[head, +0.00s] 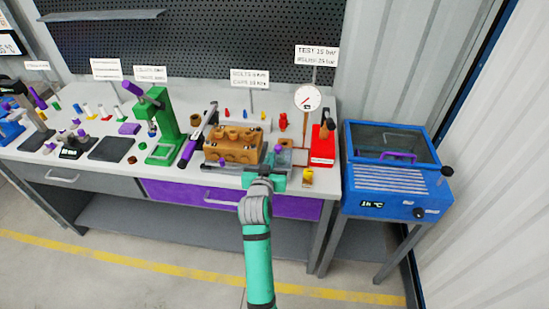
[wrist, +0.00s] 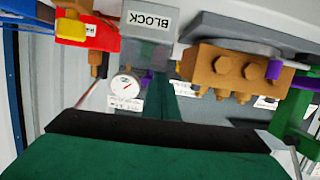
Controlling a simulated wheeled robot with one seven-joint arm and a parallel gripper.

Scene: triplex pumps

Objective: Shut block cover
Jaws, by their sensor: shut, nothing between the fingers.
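A grey box-like part labelled BLOCK (wrist: 150,50) shows at the top of the wrist view, with a purple piece (wrist: 148,78) at its lower edge. In the head view a small grey part (head: 284,157) with a purple piece stands right of the brown pump block (head: 233,145). The brown block also shows in the wrist view (wrist: 238,72). I cannot tell how far any cover is open. My gripper (head: 264,180) is shut and empty at the bench's front, just before the grey part. Its narrow teal end shows in the wrist view (wrist: 181,98). Contact cannot be told.
A red unit (head: 322,148) and a pressure gauge (head: 308,97) stand right of the grey part. A green press (head: 161,125) and a dark bar with a purple grip (head: 188,150) lie left. A blue heated cabinet (head: 392,180) is farther right.

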